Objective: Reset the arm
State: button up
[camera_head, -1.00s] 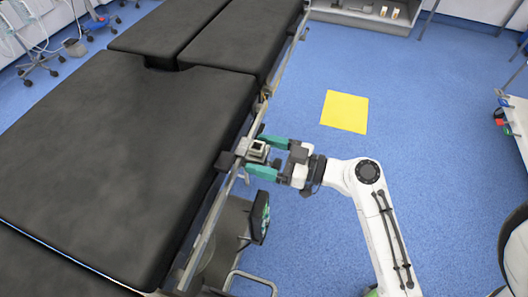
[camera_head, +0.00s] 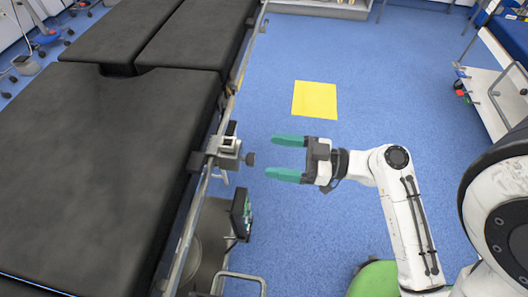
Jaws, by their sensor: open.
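My gripper (camera_head: 276,157) has two green fingers spread apart and nothing between them. It points left toward the side rail (camera_head: 208,172) of the black operating table (camera_head: 110,130). A grey metal clamp (camera_head: 226,150) with a dark knob sits on that rail. A clear gap of blue floor lies between the fingertips and the knob. My white arm reaches in from the lower right.
A yellow square (camera_head: 314,99) lies on the blue floor beyond my gripper. A white shelf cart (camera_head: 490,98) stands at the right. A dark panel (camera_head: 241,212) and metal frame jut from the table's side below the clamp.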

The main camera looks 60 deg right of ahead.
jog(key=shift+s+d, duration=0.1)
jog(key=shift+s, duration=0.2)
dwell(0.4)
jog(key=s+a+f+m+g+h, duration=0.1)
jog(key=a+f+g, duration=0.3)
jog(key=f+g, duration=0.35)
jog(key=s+a+f+m+g+h, duration=0.1)
jog(key=s+a+f+g+h, duration=0.1)
jog(key=a+f+g, duration=0.5)
jog(key=s+d+r+m+g+h+p, duration=0.1)
jog(key=s+d+r+m+h+p, duration=0.1)
jog(key=r+p, duration=0.9)
jog(key=shift+d+h+p, duration=0.7)
jog(key=shift+d, duration=0.3)
jog(key=shift+f+g, duration=0.1)
jog(key=shift+g, duration=0.15)
